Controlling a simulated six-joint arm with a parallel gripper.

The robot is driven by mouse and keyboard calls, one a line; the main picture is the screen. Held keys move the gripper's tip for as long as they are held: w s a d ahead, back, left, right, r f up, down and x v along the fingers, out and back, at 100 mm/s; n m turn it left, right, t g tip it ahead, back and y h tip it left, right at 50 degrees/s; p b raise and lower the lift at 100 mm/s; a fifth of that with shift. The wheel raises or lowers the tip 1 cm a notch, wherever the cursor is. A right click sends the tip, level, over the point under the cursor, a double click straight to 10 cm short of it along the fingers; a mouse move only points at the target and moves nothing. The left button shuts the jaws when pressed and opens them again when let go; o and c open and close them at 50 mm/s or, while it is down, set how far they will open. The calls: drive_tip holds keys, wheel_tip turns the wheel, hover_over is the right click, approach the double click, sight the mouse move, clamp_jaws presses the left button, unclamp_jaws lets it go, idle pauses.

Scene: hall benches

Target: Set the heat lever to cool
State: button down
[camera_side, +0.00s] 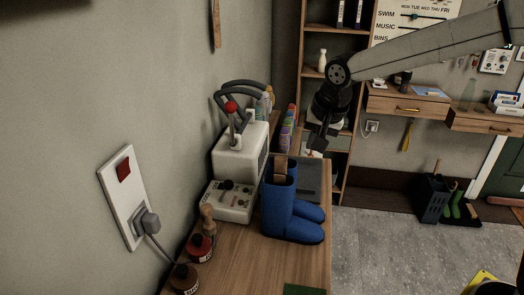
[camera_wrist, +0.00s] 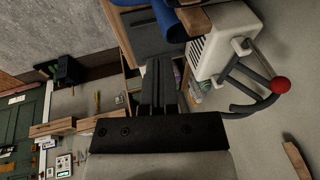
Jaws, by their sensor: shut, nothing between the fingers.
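A lever with a red ball knob (camera_side: 231,106) stands up on top of a white heater-like box (camera_side: 236,160) on the wooden bench. Dark curved bars (camera_side: 240,88) rise around the lever. The red knob (camera_wrist: 280,85) and the white box (camera_wrist: 226,38) also show in the wrist view, right of the fingers. My gripper (camera_side: 319,141) is shut and empty, right of the box in the side picture and apart from the lever. Its closed fingers (camera_wrist: 159,82) show in the middle of the wrist view.
Blue boots (camera_side: 290,212) stand on the bench (camera_side: 238,262) in front of the box. A white unit with dials (camera_side: 231,200), stamps and bottles are close by. A wall socket with a plug (camera_side: 128,197) is at the left. Open floor (camera_side: 375,240) lies right of the bench.

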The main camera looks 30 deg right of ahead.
sight(224, 191)
drive_tip(key=w+a+f+m+t, duration=0.1)
drive_tip(key=w+a+f+m, duration=0.2)
drive_tip(key=w+a+m, duration=0.65)
drive_tip(key=shift+n, duration=0.55)
drive_tip(key=shift+w+x, duration=0.2)
drive_tip(key=shift+x, duration=1.2)
drive_tip(key=shift+w+x, duration=0.2)
drive_tip(key=shift+x, duration=1.2)
drive_tip(key=shift+a+r, duration=0.15)
drive_tip(key=shift+r, duration=0.1)
drive_tip(key=shift+f, duration=0.1)
drive_tip(key=shift+x, duration=4.9)
drive_tip(key=shift+w+a+r, duration=0.45)
drive_tip(key=shift+w+a, duration=0.15)
drive_tip(key=shift+a, duration=0.1)
drive_tip(key=shift+w+a+r, duration=0.2)
drive_tip(key=shift+w+a, duration=0.2)
drive_tip(key=shift+w+a+r, duration=0.2)
drive_tip(key=shift+w+a, duration=0.9)
drive_tip(key=shift+a, duration=0.05)
drive_tip(key=shift+r, duration=0.2)
